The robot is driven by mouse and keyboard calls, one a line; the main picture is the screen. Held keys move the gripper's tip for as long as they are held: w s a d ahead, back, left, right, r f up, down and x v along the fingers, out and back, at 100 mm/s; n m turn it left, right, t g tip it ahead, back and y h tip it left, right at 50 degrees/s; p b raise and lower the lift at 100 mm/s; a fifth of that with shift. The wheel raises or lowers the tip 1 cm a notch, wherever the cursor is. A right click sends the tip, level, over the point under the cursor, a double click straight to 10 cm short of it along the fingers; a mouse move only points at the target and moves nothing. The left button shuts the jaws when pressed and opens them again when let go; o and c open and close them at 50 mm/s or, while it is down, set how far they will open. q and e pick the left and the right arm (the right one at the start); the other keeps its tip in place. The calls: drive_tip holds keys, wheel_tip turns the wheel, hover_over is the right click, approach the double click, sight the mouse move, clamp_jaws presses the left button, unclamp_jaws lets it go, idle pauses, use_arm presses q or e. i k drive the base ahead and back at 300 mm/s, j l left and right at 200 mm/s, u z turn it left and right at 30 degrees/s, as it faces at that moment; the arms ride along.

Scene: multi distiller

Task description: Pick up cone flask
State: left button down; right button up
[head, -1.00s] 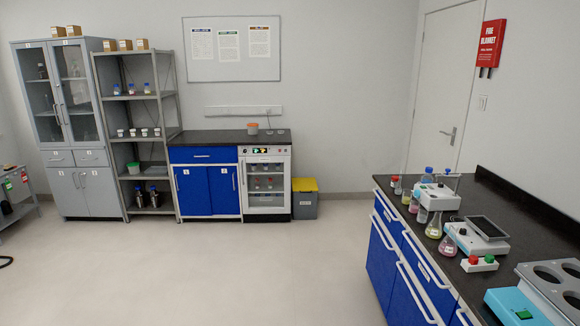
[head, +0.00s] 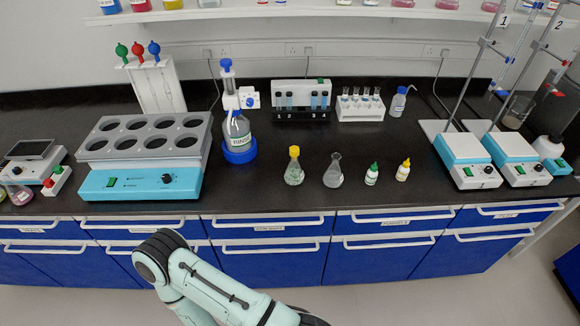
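A small clear cone flask (head: 333,172) with an open neck stands upright near the bench's front edge, in the middle of the head view. Just left of it stands another conical flask (head: 294,172) with a yellow cap and a pale greenish content. The two are apart. Neither of my grippers is in view. One of my arm links shows low in front of the bench drawers, below the flasks and not touching them.
Two small dropper bottles, green-capped (head: 372,175) and yellow-capped (head: 403,171), stand right of the flasks. A dispenser bottle (head: 238,135) and a water bath (head: 145,150) stand left. Stirrers (head: 466,165) with stands are at right. The dark bench (head: 330,205) is clear in front of the flasks.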

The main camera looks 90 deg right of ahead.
sight(294, 175)
drive_tip(key=z, duration=3.05)
drive_tip(key=i+l+u, duration=0.1)
drive_tip(key=u, duration=0.25)
drive_tip(key=l+u, duration=0.35)
drive_tip(key=i+l+u, duration=0.1)
drive_tip(key=l+u, duration=0.25)
drive_tip(key=j, duration=0.1)
